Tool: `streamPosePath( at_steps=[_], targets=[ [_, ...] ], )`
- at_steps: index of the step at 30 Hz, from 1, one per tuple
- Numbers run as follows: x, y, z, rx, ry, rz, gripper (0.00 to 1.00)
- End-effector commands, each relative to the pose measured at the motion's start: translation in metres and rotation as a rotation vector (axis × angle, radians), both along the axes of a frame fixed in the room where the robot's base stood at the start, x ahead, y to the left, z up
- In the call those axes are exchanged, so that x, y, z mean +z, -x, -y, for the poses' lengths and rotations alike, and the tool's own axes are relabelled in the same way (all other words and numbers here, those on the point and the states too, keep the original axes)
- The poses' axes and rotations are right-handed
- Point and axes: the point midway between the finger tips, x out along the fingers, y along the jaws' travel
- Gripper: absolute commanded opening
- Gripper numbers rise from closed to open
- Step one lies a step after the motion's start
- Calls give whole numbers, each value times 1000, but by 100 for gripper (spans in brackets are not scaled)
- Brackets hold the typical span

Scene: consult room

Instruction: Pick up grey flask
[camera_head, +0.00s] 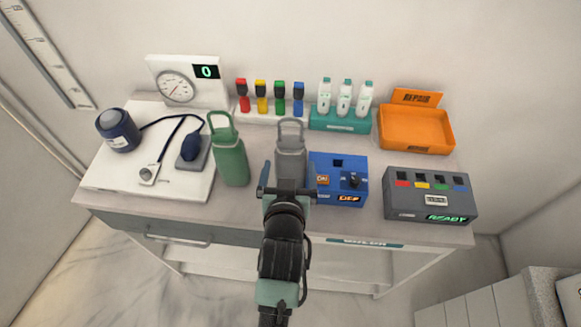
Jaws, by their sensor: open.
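The grey flask (291,155) stands upright on the table, near its middle, with a loop handle on top. My gripper (288,186) is at the flask's near side, its two fingers spread left and right. From this view the gripper and my arm cover the flask's lower part. I cannot tell whether the fingers are around the flask or just in front of it. The jaws are open and nothing is held.
A green flask (230,160) stands close on the left and a blue box (338,165) close on the right. A grey console (430,196) and orange tray (447,140) are right. A white board (125,183) lies left.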

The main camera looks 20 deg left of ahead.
Motion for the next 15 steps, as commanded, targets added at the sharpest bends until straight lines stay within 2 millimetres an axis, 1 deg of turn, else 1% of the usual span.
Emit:
streamPosePath(
  at_steps=[3,8,15],
  targets=[
    [-6,-13,-4,1,1,-1,100],
    [-13,-28,-9,1,-1,1,100],
    [-17,-34,-11,1,-1,1,100]
  ],
)
